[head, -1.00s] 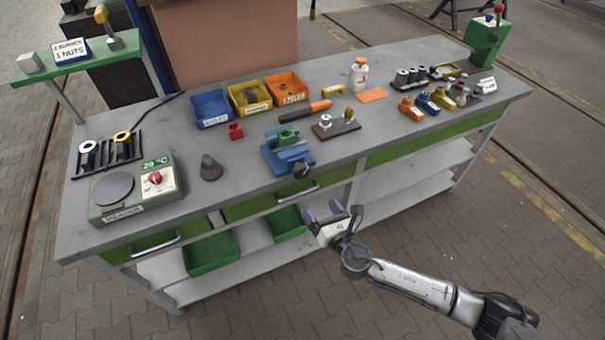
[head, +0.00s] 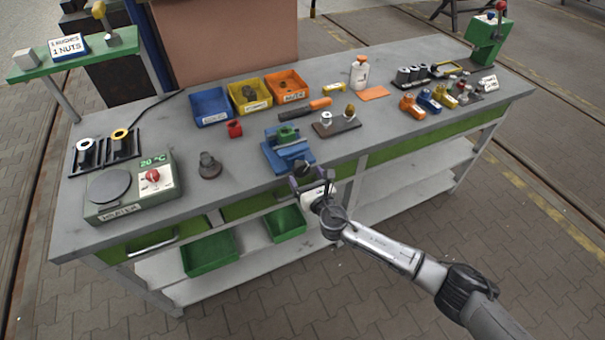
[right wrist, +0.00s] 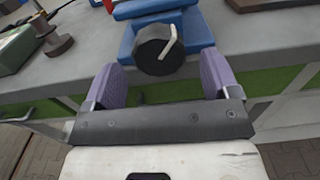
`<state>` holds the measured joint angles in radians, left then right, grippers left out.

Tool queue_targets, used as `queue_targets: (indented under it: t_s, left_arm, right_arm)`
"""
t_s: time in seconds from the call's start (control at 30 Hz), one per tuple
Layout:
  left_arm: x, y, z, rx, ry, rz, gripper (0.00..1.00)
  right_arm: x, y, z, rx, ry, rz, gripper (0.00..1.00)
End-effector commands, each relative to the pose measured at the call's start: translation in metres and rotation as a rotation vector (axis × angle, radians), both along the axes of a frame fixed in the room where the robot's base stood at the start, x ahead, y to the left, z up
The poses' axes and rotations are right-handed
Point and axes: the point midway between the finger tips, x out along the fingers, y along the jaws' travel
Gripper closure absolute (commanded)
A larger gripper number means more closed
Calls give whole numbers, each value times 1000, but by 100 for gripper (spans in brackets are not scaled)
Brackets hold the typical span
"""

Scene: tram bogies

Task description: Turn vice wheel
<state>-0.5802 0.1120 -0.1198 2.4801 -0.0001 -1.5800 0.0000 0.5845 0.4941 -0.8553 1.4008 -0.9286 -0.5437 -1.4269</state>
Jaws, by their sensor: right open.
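A blue vice (head: 287,150) stands near the front edge of the workbench, with a green piece (head: 287,134) at its top. Its wheel is a black round knob with a pale bent handle, facing the bench front; it shows clearly in the right wrist view as the vice wheel (right wrist: 158,50). My right gripper (head: 311,180) is at the bench's front edge, just in front of the wheel. In the right wrist view its two purple fingers (right wrist: 158,85) are spread wide, with the wheel beyond and between them, apart from both. My left gripper is not in view.
Behind the vice stand blue, yellow and orange bins (head: 287,86). A heater (head: 131,189) and a dark grey part (head: 209,166) are to the left. A brown block (head: 336,124) with small parts lies right of the vice. Green bins (head: 210,252) sit on the lower shelf.

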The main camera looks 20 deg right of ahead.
Motion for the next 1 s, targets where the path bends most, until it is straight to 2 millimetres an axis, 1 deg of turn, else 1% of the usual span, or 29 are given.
queue_targets:
  t_s: [0.03,0.1,0.23,0.4,0.67,1.0]
  left_arm:
    - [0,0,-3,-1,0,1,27]
    - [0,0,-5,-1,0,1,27]
    - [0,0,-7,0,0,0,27]
    - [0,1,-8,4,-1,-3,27]
    - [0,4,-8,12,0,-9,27]
    - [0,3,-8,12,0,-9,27]
  right_arm:
    - [7,1,-1,0,-1,-1,19]
    - [14,2,-1,0,-1,0,19]
    - [22,2,-1,1,-1,0,19]
    - [27,3,0,1,0,1,19]
    - [27,2,0,1,0,1,19]
    - [27,2,0,1,0,1,51]
